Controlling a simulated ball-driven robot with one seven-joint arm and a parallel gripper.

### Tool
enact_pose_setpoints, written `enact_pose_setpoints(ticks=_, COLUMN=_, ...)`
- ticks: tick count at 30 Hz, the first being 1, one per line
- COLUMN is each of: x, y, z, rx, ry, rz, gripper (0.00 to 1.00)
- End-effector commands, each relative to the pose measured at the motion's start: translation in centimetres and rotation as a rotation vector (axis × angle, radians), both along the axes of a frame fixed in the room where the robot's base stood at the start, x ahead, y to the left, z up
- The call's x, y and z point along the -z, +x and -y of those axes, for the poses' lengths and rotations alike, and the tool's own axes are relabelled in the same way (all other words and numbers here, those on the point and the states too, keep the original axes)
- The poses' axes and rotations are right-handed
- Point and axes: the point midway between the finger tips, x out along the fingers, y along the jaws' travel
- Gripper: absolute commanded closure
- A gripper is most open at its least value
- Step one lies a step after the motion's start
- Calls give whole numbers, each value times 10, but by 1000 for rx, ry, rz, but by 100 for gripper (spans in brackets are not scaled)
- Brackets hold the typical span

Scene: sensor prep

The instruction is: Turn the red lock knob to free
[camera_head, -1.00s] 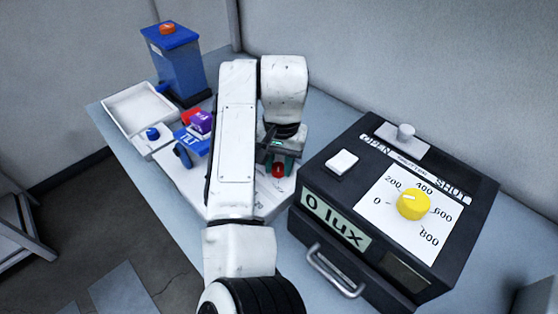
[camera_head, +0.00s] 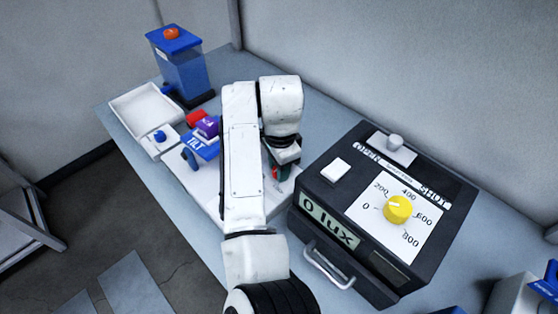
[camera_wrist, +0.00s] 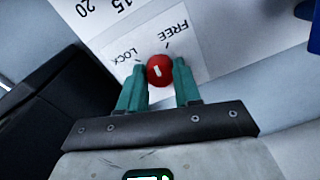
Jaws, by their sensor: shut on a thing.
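The red lock knob (camera_wrist: 160,70) sits on a white plate (camera_wrist: 205,62) printed LOCK on the left and FREE on the right in the wrist view. Its short white mark stands near upright in that view, between the two words; I cannot tell which end points. My gripper (camera_wrist: 160,79) is shut on the knob, one teal finger on each side. In the head view my gripper (camera_head: 281,171) is low over the white base left of the black box, and my arm hides much of that base. Only a sliver of red shows there.
A black lux box (camera_head: 317,177) with a yellow dial (camera_head: 398,209) stands close right of my gripper. To the left are a blue tilt part (camera_head: 203,146), a white tray (camera_head: 119,106) and a blue container (camera_head: 184,75). A dark block fills the wrist view's left side.

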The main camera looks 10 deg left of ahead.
Motion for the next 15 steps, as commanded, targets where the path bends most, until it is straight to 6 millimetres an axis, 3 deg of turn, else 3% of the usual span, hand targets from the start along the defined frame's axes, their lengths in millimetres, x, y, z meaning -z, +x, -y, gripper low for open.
enact_pose_setpoints(ticks=15, x=-2, y=1, z=0, rx=464, ry=-1, rz=5, gripper=97)
